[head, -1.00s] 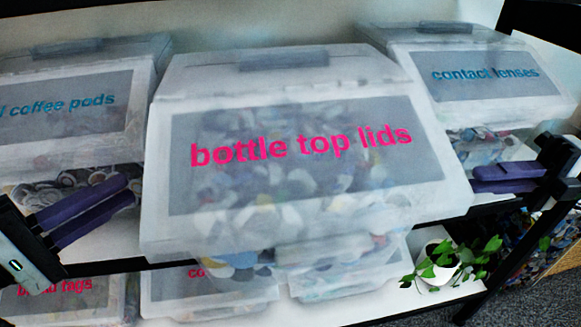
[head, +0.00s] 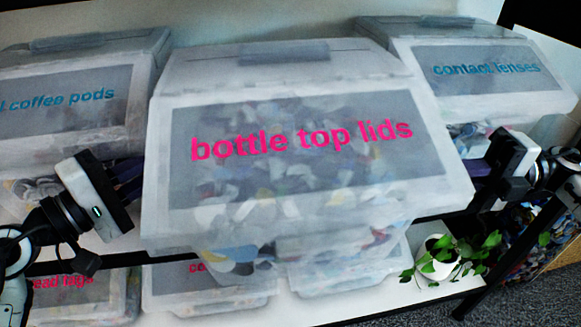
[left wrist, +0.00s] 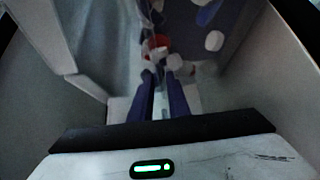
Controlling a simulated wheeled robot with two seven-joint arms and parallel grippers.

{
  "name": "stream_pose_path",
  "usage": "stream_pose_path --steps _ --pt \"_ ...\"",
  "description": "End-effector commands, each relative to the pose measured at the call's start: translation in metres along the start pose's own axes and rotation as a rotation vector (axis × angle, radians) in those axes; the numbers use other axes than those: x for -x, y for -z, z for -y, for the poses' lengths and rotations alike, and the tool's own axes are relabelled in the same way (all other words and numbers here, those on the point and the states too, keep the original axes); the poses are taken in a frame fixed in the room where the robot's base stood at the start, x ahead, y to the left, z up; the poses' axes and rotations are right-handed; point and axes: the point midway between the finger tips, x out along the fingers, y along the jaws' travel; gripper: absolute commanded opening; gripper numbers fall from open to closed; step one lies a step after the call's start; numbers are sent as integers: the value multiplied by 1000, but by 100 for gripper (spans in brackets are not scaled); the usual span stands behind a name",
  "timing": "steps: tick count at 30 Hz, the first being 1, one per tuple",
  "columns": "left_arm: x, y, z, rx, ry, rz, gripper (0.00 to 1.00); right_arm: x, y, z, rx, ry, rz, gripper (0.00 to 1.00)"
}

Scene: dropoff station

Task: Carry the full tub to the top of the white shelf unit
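A clear, grey-lidded tub labelled "bottle top lids" (head: 160,215) is large in the middle of the head view, filled with small coloured lids. It overhangs the front of a white shelf (head: 60,255); its underside support is hidden. My left gripper (head: 130,178) is at its left side, fingertips partly hidden by it.
A coffee pods tub (head: 100,45) stands close on the left and a contact lenses tub (head: 480,55) on the right. Below are a bread tags tub (head: 75,300), other tubs (head: 210,290) and a potted plant (head: 440,262). Carpet (head: 540,280) shows at lower right.

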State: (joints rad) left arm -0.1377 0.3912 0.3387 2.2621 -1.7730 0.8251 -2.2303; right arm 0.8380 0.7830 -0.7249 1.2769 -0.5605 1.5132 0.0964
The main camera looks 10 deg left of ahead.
Motion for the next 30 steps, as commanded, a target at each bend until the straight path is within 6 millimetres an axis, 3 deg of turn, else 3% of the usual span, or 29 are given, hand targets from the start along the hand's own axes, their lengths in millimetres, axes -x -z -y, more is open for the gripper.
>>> stream_pose_path --steps 7,11,30 --pt "-1 0 0 0 1 0 16 -1 0 0 0 0 0 11" --pt "-1 0 0 0 1 0 0 -1 0 0 0 0 0 0" --pt "0 0 0 0 1 0 0 0 0 0 0 0 1 0"
